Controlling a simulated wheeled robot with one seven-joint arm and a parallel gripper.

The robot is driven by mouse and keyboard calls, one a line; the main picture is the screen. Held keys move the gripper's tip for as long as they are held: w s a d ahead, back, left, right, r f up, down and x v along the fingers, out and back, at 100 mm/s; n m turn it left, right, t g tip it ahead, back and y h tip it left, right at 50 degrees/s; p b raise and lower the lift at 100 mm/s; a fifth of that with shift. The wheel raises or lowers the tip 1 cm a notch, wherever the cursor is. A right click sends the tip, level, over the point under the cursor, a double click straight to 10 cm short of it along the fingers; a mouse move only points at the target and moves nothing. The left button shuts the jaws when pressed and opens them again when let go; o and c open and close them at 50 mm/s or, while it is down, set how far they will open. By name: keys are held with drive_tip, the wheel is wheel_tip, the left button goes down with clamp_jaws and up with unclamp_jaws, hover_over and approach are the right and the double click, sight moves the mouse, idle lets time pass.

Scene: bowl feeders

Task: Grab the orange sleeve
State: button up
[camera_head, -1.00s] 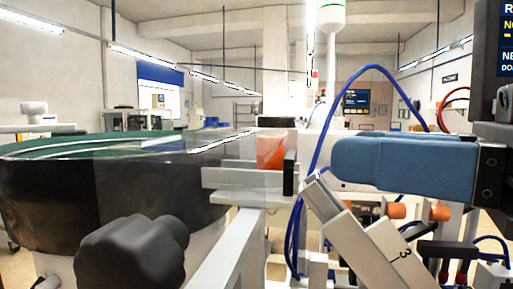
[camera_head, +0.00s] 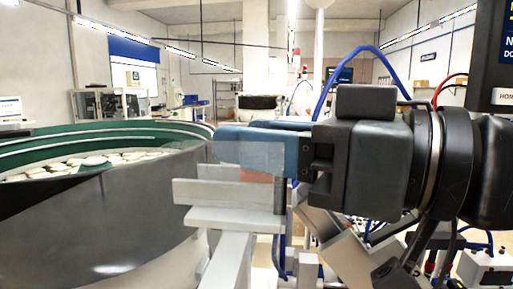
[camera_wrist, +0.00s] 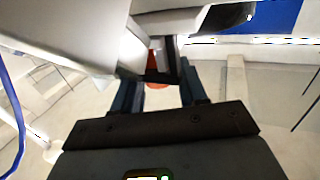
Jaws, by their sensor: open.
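The orange sleeve (camera_head: 257,176) sits at the end of a pale metal track beside the bowl feeder. In the head view its lower part shows below my gripper's blue fingers, and the rest is mostly covered. My gripper (camera_head: 238,146) reaches in from the right, its fingers level with the sleeve's upper part. In the wrist view the sleeve (camera_wrist: 158,85) shows as a small orange patch between the two fingers of my gripper (camera_wrist: 157,77), partly covered by a dark bracket. The fingers are apart. Whether either touches the sleeve cannot be told.
The large bowl feeder (camera_head: 110,215), holding several pale parts, fills the left side. The pale track (camera_head: 235,218) runs beside it under my fingers. A blue hose (camera_head: 345,62) arches behind my gripper. Angled pale metal parts (camera_head: 350,255) stand close below it.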

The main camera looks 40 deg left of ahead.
drive_tip(key=shift+a, duration=0.35)
drive_tip(key=c, duration=0.7)
